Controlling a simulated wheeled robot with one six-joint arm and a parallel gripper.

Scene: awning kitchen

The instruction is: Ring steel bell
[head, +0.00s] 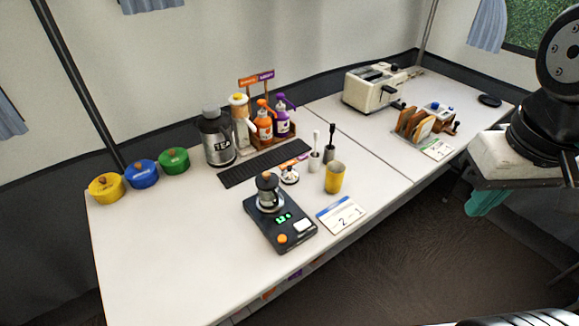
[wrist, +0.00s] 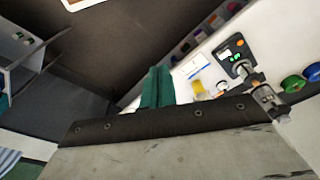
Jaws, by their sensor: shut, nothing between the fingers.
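A small silver, dome-like object (head: 289,175) with a dark top, which looks like the steel bell, stands on the white table behind the black scale (head: 284,236). It is small, so its details are hard to tell. My gripper (head: 488,201) is at the right of the head view, off the table's front edge and far from the bell. Its teal fingers (wrist: 157,88) show in the wrist view, shut and empty. I cannot make out the bell clearly in the wrist view.
A jar with a dark lid (head: 268,194) stands on the scale. A yellow cup (head: 334,178), brush holders (head: 314,161) and a black mat (head: 265,164) surround the bell. A tea canister (head: 216,138) and bottles (head: 263,122) stand behind. The table's front left is clear.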

